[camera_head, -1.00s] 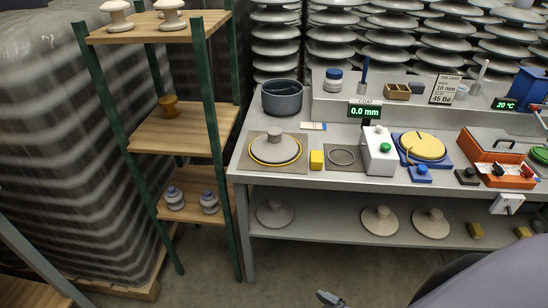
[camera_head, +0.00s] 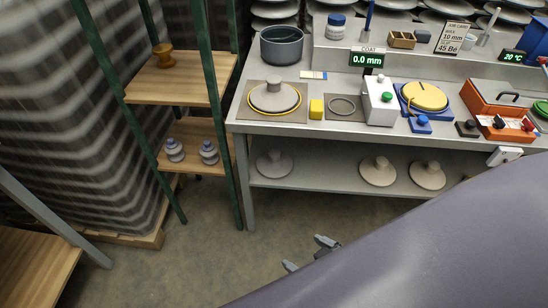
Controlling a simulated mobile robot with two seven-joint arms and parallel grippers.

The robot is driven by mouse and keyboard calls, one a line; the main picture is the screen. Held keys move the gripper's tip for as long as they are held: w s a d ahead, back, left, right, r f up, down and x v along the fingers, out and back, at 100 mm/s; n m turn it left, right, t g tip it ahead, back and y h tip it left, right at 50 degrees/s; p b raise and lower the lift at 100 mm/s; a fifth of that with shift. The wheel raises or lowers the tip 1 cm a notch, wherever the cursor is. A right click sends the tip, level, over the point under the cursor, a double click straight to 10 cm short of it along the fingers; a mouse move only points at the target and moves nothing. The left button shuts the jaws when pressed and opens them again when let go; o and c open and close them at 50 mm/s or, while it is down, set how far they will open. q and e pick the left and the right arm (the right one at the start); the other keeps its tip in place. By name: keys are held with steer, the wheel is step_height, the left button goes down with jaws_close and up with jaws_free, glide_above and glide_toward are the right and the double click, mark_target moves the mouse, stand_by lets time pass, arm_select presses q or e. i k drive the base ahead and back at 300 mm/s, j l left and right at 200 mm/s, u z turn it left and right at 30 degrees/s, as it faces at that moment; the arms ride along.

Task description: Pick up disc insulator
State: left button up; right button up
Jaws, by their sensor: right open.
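A grey disc insulator (camera_head: 275,95) with a raised middle knob sits on the table's left part, inside a yellow ring on a brownish square mat (camera_head: 247,112). More grey disc insulators lie on the shelf under the table: one at the left (camera_head: 275,164), one in the middle (camera_head: 378,172) and one to its right (camera_head: 427,176). My right gripper (camera_head: 305,255) is low in the picture, over the floor in front of the table. Its fingers are apart and empty, well away from every disc. My grey arm hides the lower right of the view. My left gripper is not in view.
A green-posted wooden rack (camera_head: 180,82) stands left. Floor in front is clear.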

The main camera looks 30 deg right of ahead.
mark_target(273, 97)
steer(key=i+j, duration=0.15)
steer(key=i, duration=0.25)
steer(key=i+j, duration=0.15)
steer(key=i, duration=0.25)
steer(key=i+j+z, duration=0.1)
steer(key=i, duration=0.25)
